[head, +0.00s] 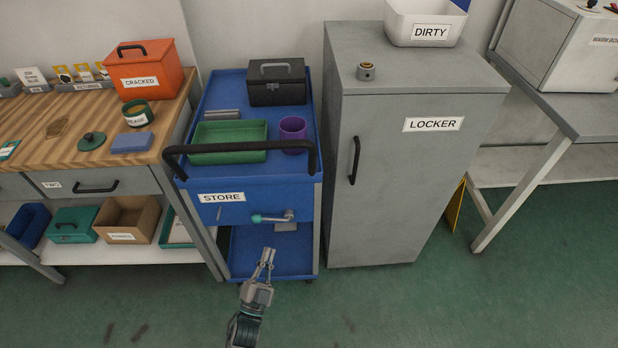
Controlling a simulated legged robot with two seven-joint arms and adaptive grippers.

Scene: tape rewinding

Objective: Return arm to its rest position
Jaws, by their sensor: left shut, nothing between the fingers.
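My left gripper (267,257) comes in from the bottom of the head view, in front of the blue cart (293,258) labelled STORE. Its fingers are shut with nothing between them. It appears just below a crank with a teal knob (257,218) on the cart's front; I cannot tell the exact gap, but it does not hold the crank. My right gripper is not in view.
The grey LOCKER cabinet (395,185) stands right of the cart. A wooden workbench (58,158) with an orange CRACKED box (150,75) is on the left. A grey table (560,100) is on the right. The green floor (430,310) in front is clear.

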